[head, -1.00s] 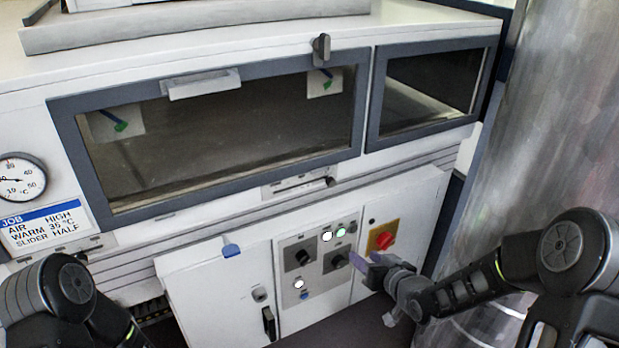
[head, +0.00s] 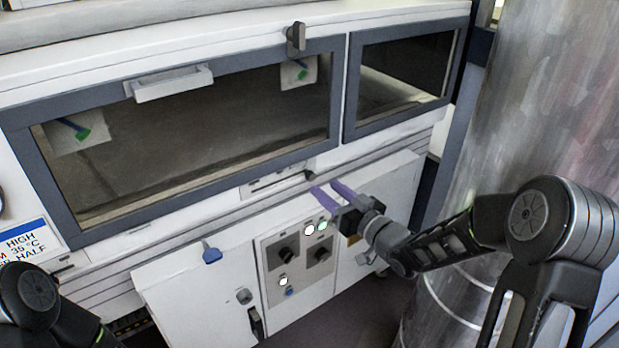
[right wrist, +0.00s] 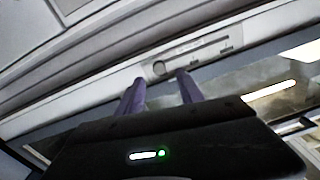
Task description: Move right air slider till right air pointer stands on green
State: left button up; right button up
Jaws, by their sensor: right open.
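The right air slider (head: 308,174) is a small dark knob at the right end of a slotted plate (head: 268,187) below the big window. In the right wrist view it shows as a round knob (right wrist: 158,68) at the slot's left end. The right air pointer (head: 298,64) is a blue strip on a pale card behind the glass, with a green mark (head: 303,75) at its lower end; exact alignment is too small to tell. My right gripper (head: 325,188) is open and empty, its purple fingers just below the knob, apart from it. My left gripper is out of view.
The left card has a blue pointer (head: 72,124) and green mark. A control panel (head: 297,262) with knobs and lit lamps sits below my right gripper. A window handle (head: 170,83) juts out, and a metal column (head: 540,100) stands at the right.

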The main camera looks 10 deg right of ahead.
aim_at(312, 178)
jog(key=x, duration=0.5)
jog(key=shift+w+a+p, duration=0.25)
jog(key=shift+w+p, duration=0.1)
jog(key=shift+c, duration=0.4)
grip_shut()
dwell(0.7)
